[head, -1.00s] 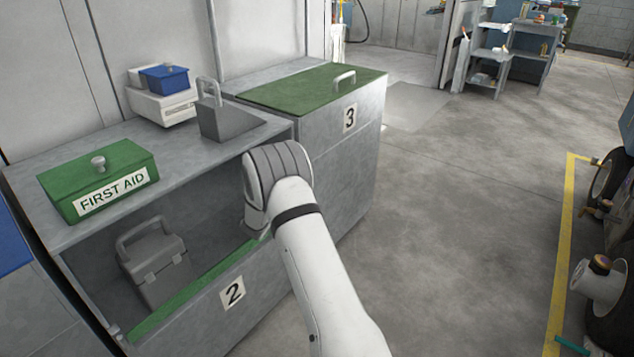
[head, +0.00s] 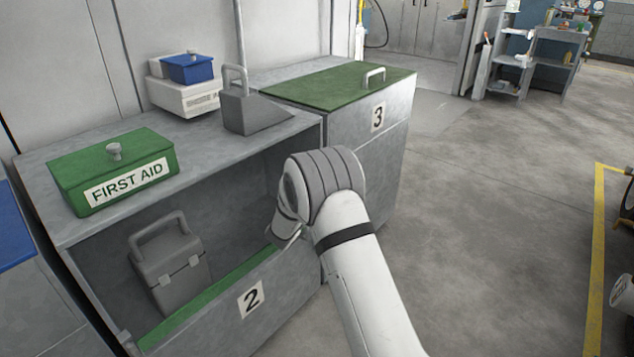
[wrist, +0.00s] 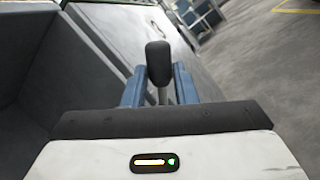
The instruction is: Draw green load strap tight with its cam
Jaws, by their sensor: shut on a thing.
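My gripper shows in the wrist view (wrist: 159,88), with its two blue fingers closed on a thin metal stem topped by a black knob (wrist: 158,62). I cannot tell whether this lever is the strap's cam. In the head view my arm hides the fingers, at the right end of the open front of cabinet 2 (head: 282,296). A green band (head: 205,292) runs along the top edge of that front, towards my wrist. I cannot tell if it is the load strap; no other strap is clear.
A grey handled case (head: 172,272) stands inside cabinet 2. On top are a green first aid box (head: 115,170), a grey wedge with a handle (head: 255,117) and a white box (head: 185,98) under a blue one (head: 190,68). Cabinet 3 (head: 365,150) adjoins it.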

